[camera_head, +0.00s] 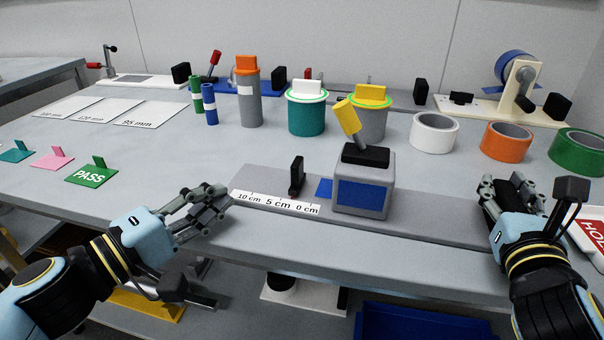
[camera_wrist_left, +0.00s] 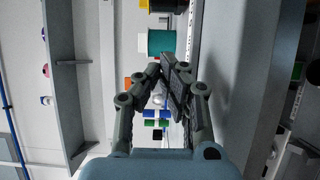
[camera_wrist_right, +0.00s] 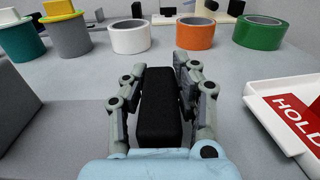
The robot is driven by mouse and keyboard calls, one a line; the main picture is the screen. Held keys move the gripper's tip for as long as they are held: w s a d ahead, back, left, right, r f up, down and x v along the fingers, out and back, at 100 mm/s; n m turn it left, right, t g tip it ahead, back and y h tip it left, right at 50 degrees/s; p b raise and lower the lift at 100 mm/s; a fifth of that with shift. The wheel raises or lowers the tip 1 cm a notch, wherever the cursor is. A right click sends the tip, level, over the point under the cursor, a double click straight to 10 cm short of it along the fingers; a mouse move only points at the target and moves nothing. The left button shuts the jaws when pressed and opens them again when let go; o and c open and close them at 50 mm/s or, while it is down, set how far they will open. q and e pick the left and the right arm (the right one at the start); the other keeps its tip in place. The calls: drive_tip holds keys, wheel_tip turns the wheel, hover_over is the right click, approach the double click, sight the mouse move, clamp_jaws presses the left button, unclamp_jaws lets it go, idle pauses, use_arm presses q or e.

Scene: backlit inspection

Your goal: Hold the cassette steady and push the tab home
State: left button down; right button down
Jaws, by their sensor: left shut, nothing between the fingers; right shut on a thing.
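The grey box with a blue front panel (camera_head: 362,196), which I take to be the cassette, sits on a long grey base (camera_head: 430,223). On its top are a black block (camera_head: 365,155) and a tilted yellow handle (camera_head: 347,117). A black upright piece (camera_head: 296,175) stands on the base to the left, and a blue patch (camera_head: 324,187) lies between. My left gripper (camera_head: 222,196) is shut and empty by the base's left end. My right gripper (camera_head: 512,188) is shut on a black block (camera_wrist_right: 159,108), apart from the box. Which part is the tab, I cannot tell.
A ruler strip (camera_head: 275,202) runs along the base's front. Capped cylinders and tape rolls (camera_head: 434,133) stand behind. A white tray with a red HOLD label (camera_head: 592,238) is at right. PASS (camera_head: 91,175) and other tags lie at left.

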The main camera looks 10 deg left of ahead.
sight(291, 169)
use_arm(q)
drive_tip(key=w+a+m+g+h, duration=0.1)
drive_tip(key=a+m+g+h, duration=0.1)
drive_tip(key=a+h, duration=0.1)
drive_tip(key=w+a+m+g+h, duration=0.1)
drive_tip(key=a+m+g+h, duration=0.1)
drive_tip(key=shift+w+r, duration=0.25)
drive_tip(key=shift+w, duration=0.1)
use_arm(e)
drive_tip(key=shift+f, duration=0.2)
use_arm(q)
drive_tip(key=shift+w+r, duration=0.1)
drive_tip(key=shift+w, duration=0.1)
drive_tip(key=x, duration=0.9)
drive_tip(key=shift+w+d, duration=0.2)
drive_tip(key=shift+d, duration=0.1)
drive_tip(key=shift+s+d, duration=0.15)
drive_tip(key=shift+d, duration=1.75)
drive_tip(key=shift+s+d, duration=0.1)
drive_tip(key=shift+d, duration=1.95)
